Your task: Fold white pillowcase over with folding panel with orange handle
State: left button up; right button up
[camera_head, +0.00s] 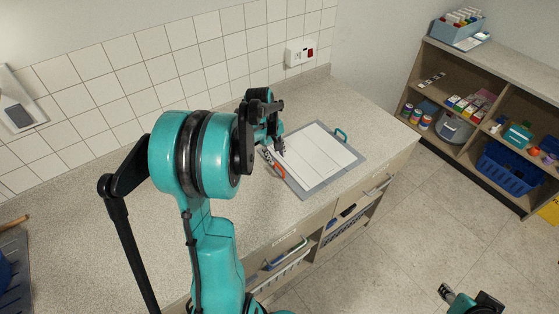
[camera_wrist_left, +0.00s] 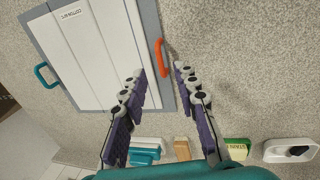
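The white pillowcase (camera_head: 318,152) lies flat on a grey folding board (camera_head: 318,188) on the counter. In the left wrist view the white cloth (camera_wrist_left: 92,50) shows long crease or panel lines. The orange handle (camera_head: 279,171) is on the board's near-left edge; it also shows in the left wrist view (camera_wrist_left: 161,57). A teal handle (camera_head: 341,134) is on the opposite edge. My left gripper (camera_wrist_left: 160,72) is open and empty, its fingertips on either side of the orange handle's near end in that view; height above it is unclear. My right gripper (camera_head: 449,293) is low at bottom right, away from the counter.
Small items, including a wooden block (camera_wrist_left: 182,148) and a green piece (camera_wrist_left: 237,147), show beyond the fingers in the left wrist view. An open shelf (camera_head: 475,130) stands at right. A tray (camera_head: 14,270) is at far left. Counter left of the board is mostly clear.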

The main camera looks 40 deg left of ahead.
aim_at(281, 169)
pick_arm(q)
jog(key=b+x, duration=0.1)
jog(key=x, duration=0.6)
jog(key=shift+f+b, duration=0.2)
jog(key=shift+b, duration=0.2)
grip_shut()
